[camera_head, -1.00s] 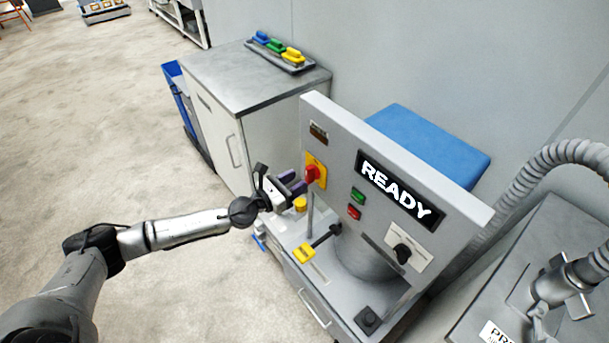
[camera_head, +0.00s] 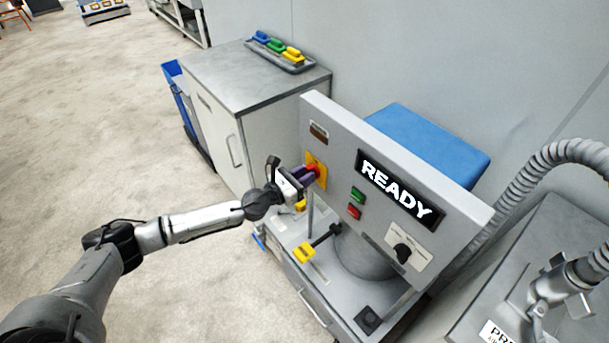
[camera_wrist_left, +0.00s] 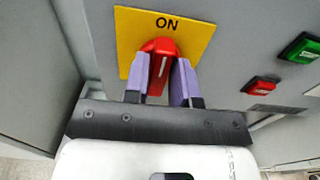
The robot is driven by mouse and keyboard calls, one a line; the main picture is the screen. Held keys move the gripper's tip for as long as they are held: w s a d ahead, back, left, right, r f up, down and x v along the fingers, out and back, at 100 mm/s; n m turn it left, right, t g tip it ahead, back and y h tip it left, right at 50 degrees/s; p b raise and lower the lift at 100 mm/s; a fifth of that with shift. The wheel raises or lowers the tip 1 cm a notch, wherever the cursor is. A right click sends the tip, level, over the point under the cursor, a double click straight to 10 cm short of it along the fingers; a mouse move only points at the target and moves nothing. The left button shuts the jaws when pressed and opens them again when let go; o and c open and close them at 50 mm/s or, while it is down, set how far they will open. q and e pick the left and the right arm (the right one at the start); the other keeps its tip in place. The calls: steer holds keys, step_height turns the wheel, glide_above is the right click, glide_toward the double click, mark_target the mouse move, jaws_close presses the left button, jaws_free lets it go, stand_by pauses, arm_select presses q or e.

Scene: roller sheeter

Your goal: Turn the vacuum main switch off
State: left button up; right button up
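The vacuum main switch is a red rotary knob (camera_wrist_left: 160,62) on a yellow plate (camera_wrist_left: 190,30) marked ON. It also shows on the upright panel in the head view, where its yellow plate (camera_head: 317,168) is partly covered by my gripper. The raised bar of the knob points up toward the ON mark. My left gripper (camera_wrist_left: 160,85) has its purple fingers on either side of that bar. The gap between them is narrow and they appear to press on it. In the head view my left gripper (camera_head: 307,176) reaches the panel from the left. My right gripper is not in view.
Beside the switch are a green button (camera_head: 358,194) and a red button (camera_head: 353,211). A grey cabinet (camera_head: 215,80) is at the left.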

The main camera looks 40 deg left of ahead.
arm_select(q)
jaws_close()
steer(key=n+p, duration=0.2)
steer(key=n, duration=0.4)
steer(key=n+p, duration=0.2)
steer(key=n, duration=0.4)
steer(key=n+p, duration=0.2)
steer(key=n, duration=0.3)
steer(key=shift+a+f+n, duration=0.25)
steer(key=shift+a+n, duration=0.05)
steer(key=shift+n, duration=0.1)
stand_by(0.6)
steer(key=shift+o, duration=1.9)
jaws_free()
